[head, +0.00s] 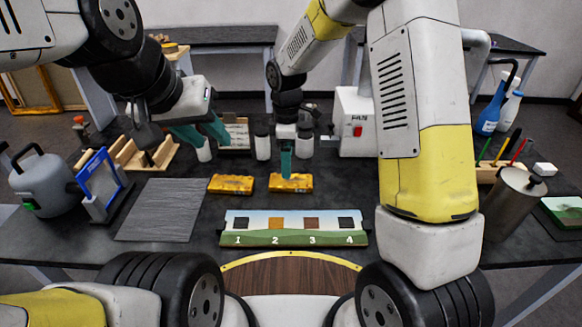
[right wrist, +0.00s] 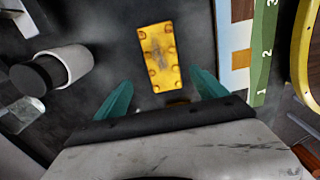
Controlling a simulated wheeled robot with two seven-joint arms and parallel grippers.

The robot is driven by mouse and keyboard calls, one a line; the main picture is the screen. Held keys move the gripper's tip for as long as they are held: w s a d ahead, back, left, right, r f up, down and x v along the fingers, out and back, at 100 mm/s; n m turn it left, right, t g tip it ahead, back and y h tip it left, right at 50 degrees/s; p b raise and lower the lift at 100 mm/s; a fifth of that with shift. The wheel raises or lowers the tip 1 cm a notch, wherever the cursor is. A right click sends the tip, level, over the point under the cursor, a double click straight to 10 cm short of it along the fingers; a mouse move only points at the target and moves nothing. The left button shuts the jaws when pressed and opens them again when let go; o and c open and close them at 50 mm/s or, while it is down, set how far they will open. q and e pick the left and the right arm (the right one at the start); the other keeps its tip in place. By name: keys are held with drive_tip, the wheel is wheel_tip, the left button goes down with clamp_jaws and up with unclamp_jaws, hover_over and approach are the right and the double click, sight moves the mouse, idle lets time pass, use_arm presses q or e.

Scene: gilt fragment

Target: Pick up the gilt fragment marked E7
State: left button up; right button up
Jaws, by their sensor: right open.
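Two gilt fragments lie flat on the dark table: a left one (head: 231,184) and a right one (head: 290,183). No E7 mark can be read on either. My right gripper (head: 286,168) is over the right fragment in the head view. In the right wrist view a gilt fragment (right wrist: 160,57), likely the right one, lies beyond the spread teal fingers of my right gripper (right wrist: 162,92), not between them. My left gripper (head: 203,133) is empty, its fingers apart, above the back left of the table.
A numbered strip (head: 293,239) stands in front of the fragments. White jars (head: 262,143) stand behind; one shows in the right wrist view (right wrist: 68,66). A metal canister (head: 512,203) stands right.

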sight(291, 183)
drive_tip(key=f, duration=0.6)
drive_tip(key=shift+s+d+f, duration=0.1)
drive_tip(key=shift+s+f, duration=0.2)
drive_tip(key=shift+f, duration=0.1)
drive_tip(key=c, duration=1.6)
drive_tip(key=shift+r, duration=0.1)
